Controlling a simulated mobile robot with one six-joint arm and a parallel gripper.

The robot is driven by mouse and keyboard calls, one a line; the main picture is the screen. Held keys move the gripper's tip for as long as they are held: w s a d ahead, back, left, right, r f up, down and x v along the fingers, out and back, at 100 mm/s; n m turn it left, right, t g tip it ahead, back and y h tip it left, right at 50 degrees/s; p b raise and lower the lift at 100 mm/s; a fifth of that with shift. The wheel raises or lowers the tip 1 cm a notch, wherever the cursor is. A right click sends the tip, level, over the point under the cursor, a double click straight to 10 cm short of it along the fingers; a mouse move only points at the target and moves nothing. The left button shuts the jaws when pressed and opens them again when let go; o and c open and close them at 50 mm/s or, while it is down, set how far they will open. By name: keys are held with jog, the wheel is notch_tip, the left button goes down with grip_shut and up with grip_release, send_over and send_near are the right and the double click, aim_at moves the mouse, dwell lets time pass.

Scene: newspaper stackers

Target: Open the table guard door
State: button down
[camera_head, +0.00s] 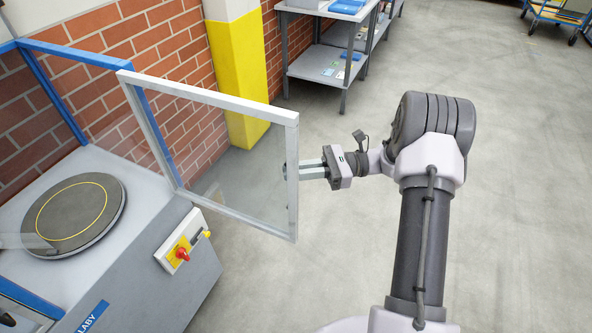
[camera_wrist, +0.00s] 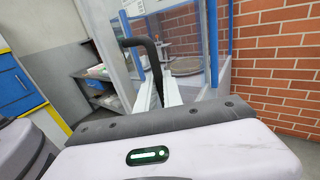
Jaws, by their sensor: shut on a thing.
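The guard door (camera_head: 292,205) is a clear panel in a light grey frame. It stands swung out from the machine table (camera_head: 150,215), with its free edge over the floor. My gripper (camera_head: 302,170) is at the middle of that free edge, shut on the door. Its fingertips are partly hidden by the frame, so the exact grip is hard to see. In the wrist view the two pale fingers (camera_wrist: 157,92) reach toward the clear door panel (camera_wrist: 118,62).
The table holds a round dark turntable (camera_head: 80,215) and a red-and-yellow switch (camera_head: 182,253) on its front. Blue posts (camera_head: 52,88), a brick wall and a yellow pillar (camera_head: 238,75) stand behind. A grey workbench (camera_head: 325,62) is at the back.

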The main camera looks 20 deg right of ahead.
jog(key=shift+w+d, duration=0.1)
jog(key=shift+w, duration=0.1)
dwell(0.3)
jog(key=c, duration=1.5)
grip_release()
jog(key=s+d+p, duration=0.2)
jog(key=d, duration=1.5)
jog(key=shift+s+p, duration=0.25)
jog(key=shift+p, duration=0.1)
